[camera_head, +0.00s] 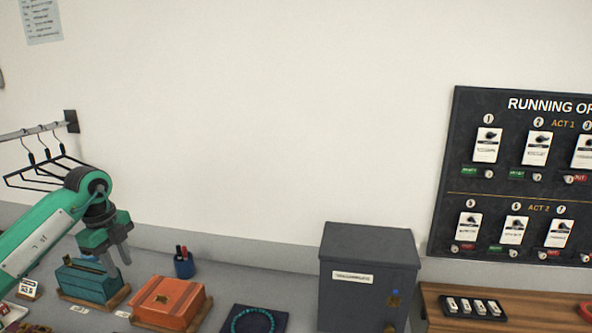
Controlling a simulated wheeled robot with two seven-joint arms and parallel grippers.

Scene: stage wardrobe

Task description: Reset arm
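My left arm, green, comes in from the left edge. My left gripper (119,267) points down in the air in front of the wall, above the left part of the counter. Its two grey fingers show a gap with nothing between them. My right gripper is not in view.
A rail with black hangers (45,165) is at the left, near my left arm. A pen cup (184,265), a dark pad with a teal ring (253,320), a dark grey cabinet (366,270) and a wooden board (440,318) line the counter. A running-order board (520,190) hangs right.

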